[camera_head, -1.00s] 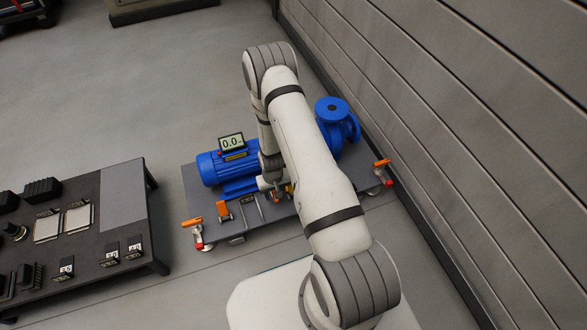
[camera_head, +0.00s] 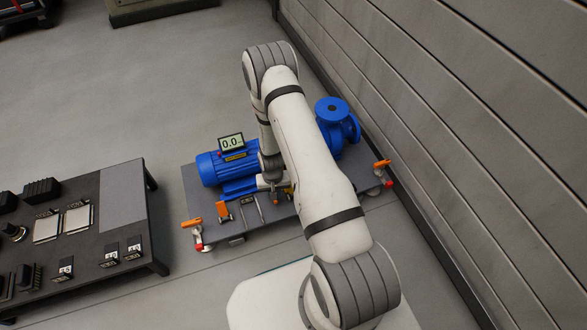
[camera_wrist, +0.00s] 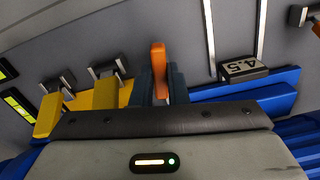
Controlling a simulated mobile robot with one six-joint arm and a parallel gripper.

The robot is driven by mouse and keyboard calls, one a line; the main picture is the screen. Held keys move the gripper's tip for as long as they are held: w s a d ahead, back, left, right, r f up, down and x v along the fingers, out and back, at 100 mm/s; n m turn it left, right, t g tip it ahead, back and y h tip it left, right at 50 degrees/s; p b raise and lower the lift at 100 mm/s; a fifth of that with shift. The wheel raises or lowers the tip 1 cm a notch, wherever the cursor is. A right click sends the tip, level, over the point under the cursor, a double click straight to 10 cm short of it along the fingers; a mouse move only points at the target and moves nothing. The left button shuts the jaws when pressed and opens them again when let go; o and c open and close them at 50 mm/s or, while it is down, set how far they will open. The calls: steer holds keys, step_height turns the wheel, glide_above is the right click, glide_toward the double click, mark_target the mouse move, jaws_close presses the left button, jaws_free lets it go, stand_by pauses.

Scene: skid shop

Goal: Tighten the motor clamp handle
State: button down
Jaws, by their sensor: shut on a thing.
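An orange clamp handle (camera_wrist: 158,70) stands between the two dark fingers of my gripper (camera_wrist: 160,84) in the wrist view, and the fingers are shut on it. In the head view my gripper is low at the near side of the blue motor (camera_head: 222,168), partly hidden by my arm. The motor sits on a dark skid plate (camera_head: 268,212) with a display reading 0.0 (camera_head: 231,142) on top. A second orange handle (camera_head: 223,211) is on the plate to the left of my gripper. In the wrist view a yellow part (camera_wrist: 98,98) lies left of the fingers.
A blue pump (camera_head: 337,125) stands on the plate right of my arm. A dark table (camera_head: 120,215) is left; a panelled wall (camera_head: 470,130) is right.

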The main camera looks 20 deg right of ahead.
steer(key=shift+m, duration=1.8)
steer(key=shift+m+b, duration=0.45)
steer(key=shift+m, duration=0.95)
steer(key=shift+m, duration=1.4)
